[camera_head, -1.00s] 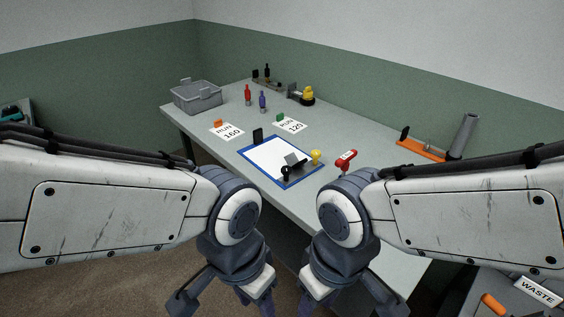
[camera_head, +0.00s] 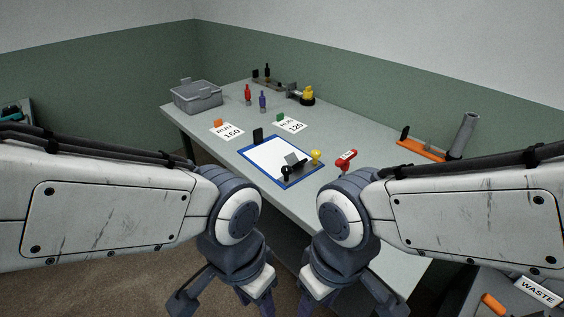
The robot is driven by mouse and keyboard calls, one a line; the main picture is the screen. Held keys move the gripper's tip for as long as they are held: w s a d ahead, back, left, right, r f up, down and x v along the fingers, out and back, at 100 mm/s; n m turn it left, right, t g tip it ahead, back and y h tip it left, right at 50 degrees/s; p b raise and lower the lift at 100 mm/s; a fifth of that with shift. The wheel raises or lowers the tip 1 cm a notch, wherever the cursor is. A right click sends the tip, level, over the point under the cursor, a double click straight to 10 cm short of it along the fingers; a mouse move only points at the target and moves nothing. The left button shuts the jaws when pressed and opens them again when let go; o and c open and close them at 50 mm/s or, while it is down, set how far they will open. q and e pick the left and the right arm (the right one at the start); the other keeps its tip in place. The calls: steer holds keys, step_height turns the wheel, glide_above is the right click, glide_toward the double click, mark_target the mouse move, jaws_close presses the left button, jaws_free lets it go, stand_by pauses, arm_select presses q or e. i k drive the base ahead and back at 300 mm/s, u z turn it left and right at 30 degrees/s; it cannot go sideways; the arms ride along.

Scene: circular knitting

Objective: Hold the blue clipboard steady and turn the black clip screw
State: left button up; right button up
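The blue clipboard (camera_head: 254,168) lies flat on the grey table near its front edge, with a white sheet on it. A black clip with a dark round screw (camera_head: 287,171) sits at its near right corner. A yellow knob-like piece (camera_head: 316,157) stands beside that corner. My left gripper (camera_head: 222,310) and my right gripper (camera_head: 338,310) hang low in front of the table, apart from the clipboard. Their fingers are spread, with the tips at or beyond the lower picture edge. Nothing shows between the visible finger parts.
A grey bin (camera_head: 196,97) stands at the back left. Red (camera_head: 248,95) and blue (camera_head: 263,102) bottle-like pieces stand near two RUN cards (camera_head: 227,131). A red tagged tool (camera_head: 345,162) lies right of the clipboard. An orange stand (camera_head: 425,150) is farther right. A WASTE container (camera_head: 538,290) is lower right.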

mark_target(287, 170)
steer(key=u, duration=0.45)
steer(key=k, duration=1.15)
steer(key=u, duration=0.95)
steer(key=i, duration=1.8)
steer(key=z, duration=0.2)
steer(key=i, duration=1.2)
steer(key=z, duration=1.45)
steer(key=i, duration=0.85)
steer(key=z, duration=1.1)
steer(key=i, duration=0.25)
steer(key=z, duration=0.15)
